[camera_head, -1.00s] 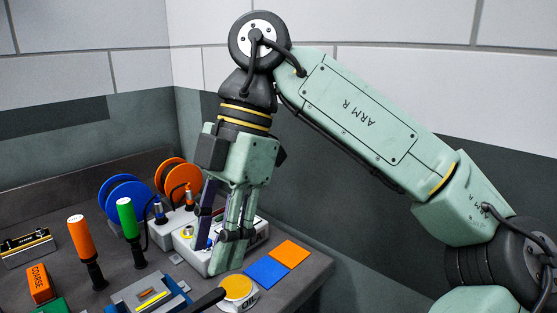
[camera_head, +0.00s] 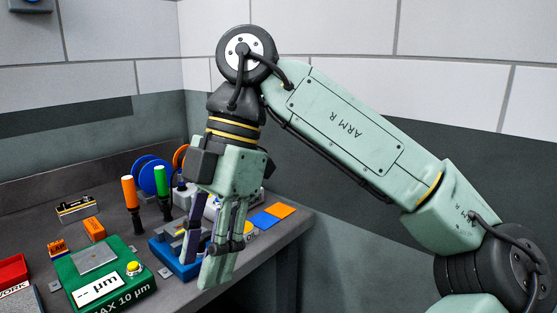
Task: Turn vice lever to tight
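The blue vice (camera_head: 160,254) with its grey top stands near the front edge of the workbench, left of centre in the head view. My gripper (camera_head: 202,268) points down at the right side of the vice, over the bench's front edge. Its two fingers are spread apart with a gap between them, and I see nothing held. The fingers cover the right part of the vice. The vice lever is hidden behind them, so I cannot tell its position or whether a finger touches it.
A green gauge block (camera_head: 105,283) with a yellow button lies left of the vice. Orange (camera_head: 129,193) and green (camera_head: 161,186) handled tools stand behind. Blue and orange squares (camera_head: 273,215) lie at the bench's right end. Open floor space lies right of the bench.

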